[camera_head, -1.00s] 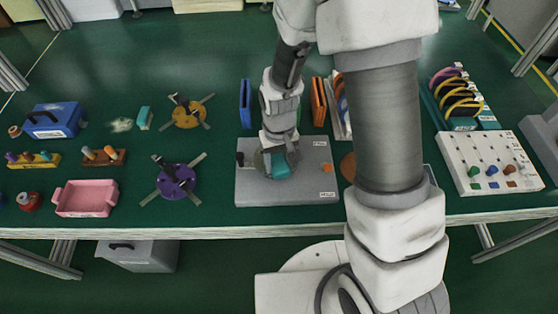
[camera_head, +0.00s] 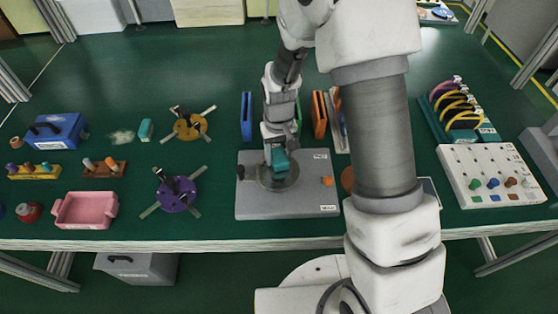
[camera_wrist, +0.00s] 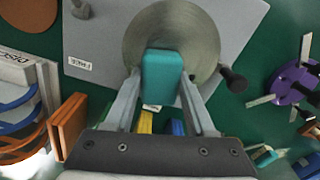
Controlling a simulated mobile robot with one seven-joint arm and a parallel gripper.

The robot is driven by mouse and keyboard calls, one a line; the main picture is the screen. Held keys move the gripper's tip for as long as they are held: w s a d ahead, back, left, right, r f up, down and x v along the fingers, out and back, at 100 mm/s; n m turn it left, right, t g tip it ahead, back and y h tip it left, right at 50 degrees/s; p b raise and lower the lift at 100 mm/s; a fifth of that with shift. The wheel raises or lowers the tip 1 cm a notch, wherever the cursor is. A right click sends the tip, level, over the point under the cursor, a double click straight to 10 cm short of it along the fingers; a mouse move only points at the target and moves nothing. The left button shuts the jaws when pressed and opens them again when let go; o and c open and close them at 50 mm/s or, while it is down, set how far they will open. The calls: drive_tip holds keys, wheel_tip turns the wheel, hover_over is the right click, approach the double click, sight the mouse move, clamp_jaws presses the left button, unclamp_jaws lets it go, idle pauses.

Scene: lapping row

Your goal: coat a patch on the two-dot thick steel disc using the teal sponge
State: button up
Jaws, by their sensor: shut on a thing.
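My gripper (camera_wrist: 160,84) is shut on the teal sponge (camera_wrist: 162,72), which also shows in the head view (camera_head: 280,160). The round steel disc (camera_wrist: 205,35) lies on a grey plate (camera_head: 310,200) at the table's front middle. In the head view the disc (camera_head: 278,184) shows in front of the sponge, with its far part hidden by my gripper and the sponge. The sponge overlaps the disc in both views; I cannot tell whether it touches. No dots or coated patch can be made out on the disc.
A purple round fixture (camera_head: 178,196) and a pink tray (camera_head: 86,210) stand left. A second teal block (camera_head: 146,129) stands farther back. Blue and orange upright pieces stand behind the plate.

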sight(275, 183)
drive_tip(key=shift+w, duration=0.6)
drive_tip(key=shift+w+r, duration=0.1)
drive_tip(key=shift+w, duration=0.1)
drive_tip(key=shift+s+a+b, duration=0.15)
drive_tip(key=shift+s+b, duration=0.35)
drive_tip(key=shift+s, duration=3.5)
drive_tip(key=shift+a+f, duration=0.2)
drive_tip(key=shift+a, duration=0.4)
drive_tip(key=shift+w+r, duration=0.1)
drive_tip(key=shift+w, duration=3.5)
drive_tip(key=shift+w+r, duration=0.1)
drive_tip(key=shift+w, duration=0.3)
drive_tip(key=shift+s+b, duration=0.5)
drive_tip(key=shift+s, duration=3.5)
